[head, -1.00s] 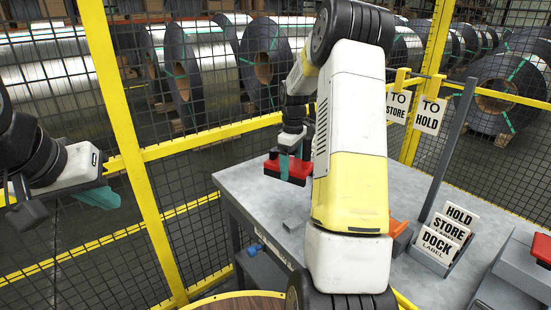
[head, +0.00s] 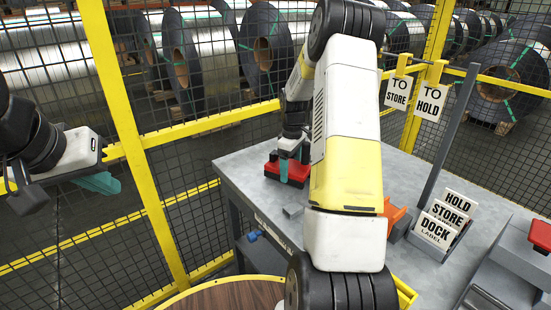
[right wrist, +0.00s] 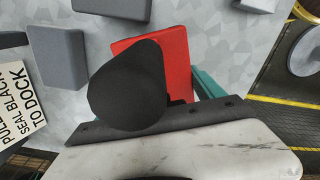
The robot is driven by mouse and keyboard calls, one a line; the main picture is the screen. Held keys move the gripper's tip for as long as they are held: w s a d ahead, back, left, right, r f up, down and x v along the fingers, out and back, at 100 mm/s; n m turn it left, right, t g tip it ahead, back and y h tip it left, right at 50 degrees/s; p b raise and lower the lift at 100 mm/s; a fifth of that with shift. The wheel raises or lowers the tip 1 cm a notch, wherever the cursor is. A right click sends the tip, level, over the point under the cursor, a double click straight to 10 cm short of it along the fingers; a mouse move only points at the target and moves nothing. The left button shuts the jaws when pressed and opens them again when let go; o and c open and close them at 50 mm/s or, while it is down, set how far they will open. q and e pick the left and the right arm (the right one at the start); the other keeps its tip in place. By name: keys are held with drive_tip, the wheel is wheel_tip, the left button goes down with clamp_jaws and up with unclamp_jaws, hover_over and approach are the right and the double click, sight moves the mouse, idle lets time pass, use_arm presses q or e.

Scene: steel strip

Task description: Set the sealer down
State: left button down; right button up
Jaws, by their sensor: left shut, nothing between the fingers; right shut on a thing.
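The red sealer (head: 287,174), with a dark lower edge, is at the far left part of the grey bench. My right gripper (head: 284,160) is shut on it from above. It is at or just above the bench top; I cannot tell if it touches. In the right wrist view the red body of the sealer (right wrist: 176,48) shows behind a black cylinder, and a teal finger of my right gripper (right wrist: 204,86) is partly hidden. My left gripper (head: 98,182) is shut and empty, off to the left by the yellow-framed fence.
The grey bench (head: 335,235) carries a small grey block (head: 292,210), an orange object (head: 397,220) and a rack of label cards (head: 441,222). TO STORE (head: 397,92) and TO HOLD (head: 431,102) tags hang at the back. Mesh fence (head: 180,190) stands left and behind.

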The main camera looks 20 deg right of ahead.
drive_tip(key=shift+f, duration=0.2)
idle(0.6)
drive_tip(key=o, duration=2.1)
drive_tip(key=shift+f, duration=0.1)
wheel_tip(320, 180, up, 8)
